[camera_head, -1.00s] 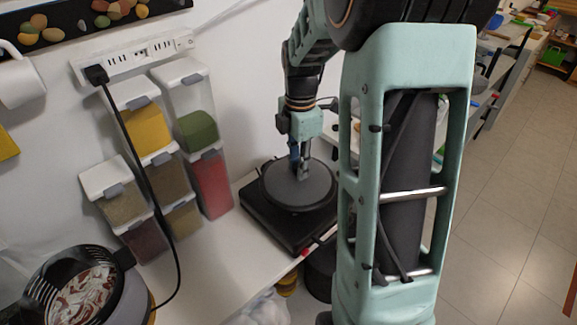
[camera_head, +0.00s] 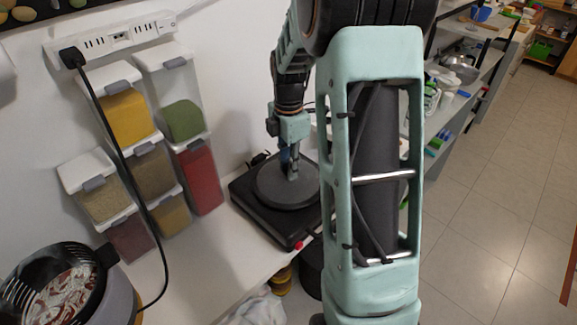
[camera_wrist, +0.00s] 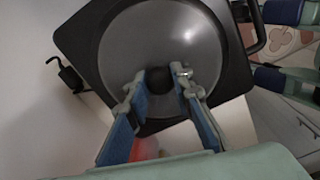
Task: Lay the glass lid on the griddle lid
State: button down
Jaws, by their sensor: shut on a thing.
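A round grey lid (camera_head: 272,192), which I take to be the glass lid, is over the black square griddle top (camera_head: 262,221). In the wrist view the lid (camera_wrist: 127,50) looks smooth and dark grey, with a round black knob (camera_wrist: 158,79). The griddle top's dark edge (camera_wrist: 78,38) shows around it. My gripper (camera_head: 291,172) points down at the lid's middle. Its fingertips (camera_wrist: 161,80) are shut on the knob, one on each side. I cannot tell whether the lid touches the griddle top or hangs slightly above it.
Spice dispensers (camera_head: 128,118) hang on the wall at left, below a power strip (camera_head: 115,40). A black basket cooker (camera_head: 60,285) stands at front left. White counter (camera_head: 190,265) lies bare between them and the griddle. Shelves (camera_head: 455,105) stand at right.

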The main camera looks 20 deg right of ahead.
jog(key=c, duration=1.7)
grip_release()
jog(key=shift+f, duration=0.1)
notch_tip(320, 180, up, 12)
jog(key=shift+r, duration=0.2)
